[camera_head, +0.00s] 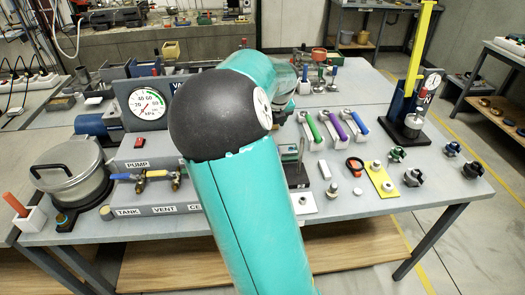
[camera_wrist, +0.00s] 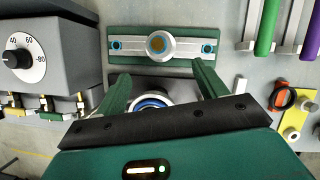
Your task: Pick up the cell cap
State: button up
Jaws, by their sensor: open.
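My gripper (camera_wrist: 161,76) is open in the wrist view, with its two green fingers spread. Between and below the fingers is a round pale piece with a blue ring (camera_wrist: 150,102), partly hidden by the dark gripper body. Beyond the fingertips lies a green plate (camera_wrist: 190,62) bearing a silver round fitting with an amber centre (camera_wrist: 157,45). No label shows which round piece is the cell cap, so I cannot tell for sure. The fingers hold nothing that I can see. In the head view my teal arm hides most of this area and the fingers.
A grey panel with a dial (camera_wrist: 18,60) and brass valves stands left in the wrist view. The head view shows a pot (camera_head: 72,172) at left, colored-handled tools (camera_head: 334,126), a yellow plate (camera_head: 380,180) and several dark knobs at right. Bare tabletop lies at the front right.

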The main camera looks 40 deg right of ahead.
jog(key=x, duration=0.6)
jog(key=shift+f, duration=0.25)
jog(key=shift+w+x, duration=0.2)
jog(key=shift+x, duration=2.75)
jog(key=shift+r, duration=0.1)
jog(key=c, duration=1.3)
